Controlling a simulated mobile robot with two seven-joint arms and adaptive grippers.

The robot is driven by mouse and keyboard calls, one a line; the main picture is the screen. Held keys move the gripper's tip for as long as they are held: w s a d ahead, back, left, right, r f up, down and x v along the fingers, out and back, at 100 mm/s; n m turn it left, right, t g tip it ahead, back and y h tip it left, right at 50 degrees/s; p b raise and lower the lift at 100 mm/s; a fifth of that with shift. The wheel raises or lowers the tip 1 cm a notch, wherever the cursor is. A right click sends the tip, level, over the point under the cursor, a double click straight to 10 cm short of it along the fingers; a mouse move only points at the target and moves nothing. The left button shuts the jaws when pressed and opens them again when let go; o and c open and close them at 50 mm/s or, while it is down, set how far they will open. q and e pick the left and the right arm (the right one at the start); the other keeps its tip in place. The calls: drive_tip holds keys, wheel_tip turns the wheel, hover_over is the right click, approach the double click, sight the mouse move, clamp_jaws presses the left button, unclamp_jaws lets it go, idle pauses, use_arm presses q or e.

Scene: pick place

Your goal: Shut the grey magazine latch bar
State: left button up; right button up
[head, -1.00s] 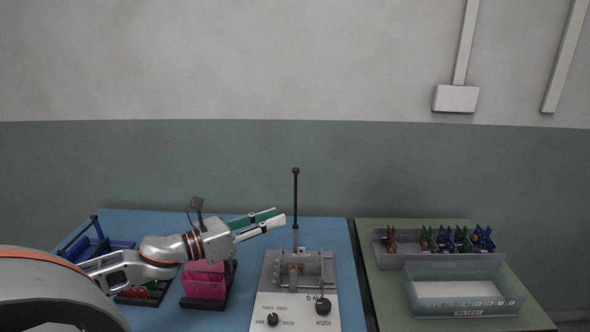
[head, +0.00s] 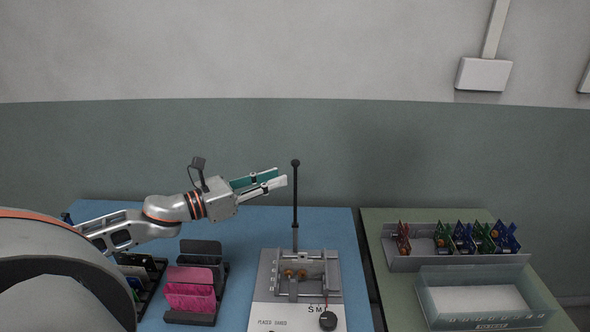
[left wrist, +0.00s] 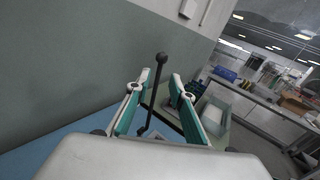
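The machine (head: 265,291) with the grey metal magazine (head: 331,275) stands on the blue table. Bars and small copper-coloured parts show in the magazine, but I cannot tell which bar is the latch bar or how it sits. A black upright lever (head: 295,205) with a ball knob rises behind the magazine. My left gripper (head: 270,182) is open and empty, above the table and just left of the lever's upper part. In the left wrist view the lever (left wrist: 152,95) shows between the two spread green-and-white fingers (left wrist: 155,98), beyond them. My right gripper is not in view.
A pink-board rack (head: 192,296) stands left of the machine, with another dark rack (head: 155,268) beside it. On the green table at right are a grey tray (head: 402,263) of coloured boards and a clear-walled bin (head: 428,300). A gap separates the tables.

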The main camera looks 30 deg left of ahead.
sight(296, 168)
use_arm(q)
drive_tip(key=shift+x, duration=3.5)
clamp_jaws()
